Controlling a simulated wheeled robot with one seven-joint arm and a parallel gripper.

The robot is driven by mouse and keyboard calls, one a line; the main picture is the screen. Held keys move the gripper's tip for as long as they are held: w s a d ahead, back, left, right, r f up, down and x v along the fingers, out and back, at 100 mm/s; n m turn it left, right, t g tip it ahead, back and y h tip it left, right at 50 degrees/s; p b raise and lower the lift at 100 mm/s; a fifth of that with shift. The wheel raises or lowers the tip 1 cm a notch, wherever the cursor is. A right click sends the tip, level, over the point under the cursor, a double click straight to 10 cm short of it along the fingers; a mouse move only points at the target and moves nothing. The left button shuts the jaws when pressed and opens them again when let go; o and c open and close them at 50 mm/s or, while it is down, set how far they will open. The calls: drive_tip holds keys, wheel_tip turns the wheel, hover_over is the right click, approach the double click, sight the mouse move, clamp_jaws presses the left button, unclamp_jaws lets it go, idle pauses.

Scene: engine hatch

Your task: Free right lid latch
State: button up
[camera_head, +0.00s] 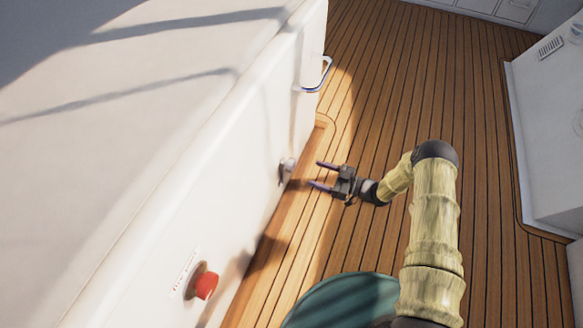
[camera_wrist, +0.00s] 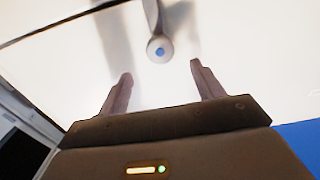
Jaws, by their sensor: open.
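A small metal latch (camera_head: 287,170) sits on the side face of the white hatch box (camera_head: 225,165). In the wrist view the latch (camera_wrist: 159,47) shows as a pale lever with a round end and a blue centre, its upper part cut off by the frame edge. My gripper (camera_head: 320,175) is open and empty, to the right of the latch with a small gap, its fingers pointing at the white face. In the wrist view my gripper (camera_wrist: 160,72) has its fingers on either side below the latch, which lies beyond the tips, roughly midway between them.
A metal handle (camera_head: 319,78) sticks out of the white face farther along. A red button (camera_head: 204,283) with a label is mounted nearer. Wooden plank floor (camera_head: 375,90) lies open to the right. A white cabinet (camera_head: 545,140) stands at the far right.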

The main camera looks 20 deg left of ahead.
sight(294, 167)
drive_tip(key=a+b, duration=0.1)
drive_tip(key=a, duration=0.2)
drive_tip(key=a+b, duration=0.1)
drive_tip(key=a, duration=0.2)
drive_tip(key=a+b, duration=0.1)
drive_tip(key=a, duration=0.2)
drive_tip(key=shift+w+a+f+b, duration=0.15)
drive_tip(key=shift+w+a+b, duration=0.15)
drive_tip(key=shift+w+a, duration=0.1)
drive_tip(key=shift+a, duration=0.35)
drive_tip(key=c, duration=1)
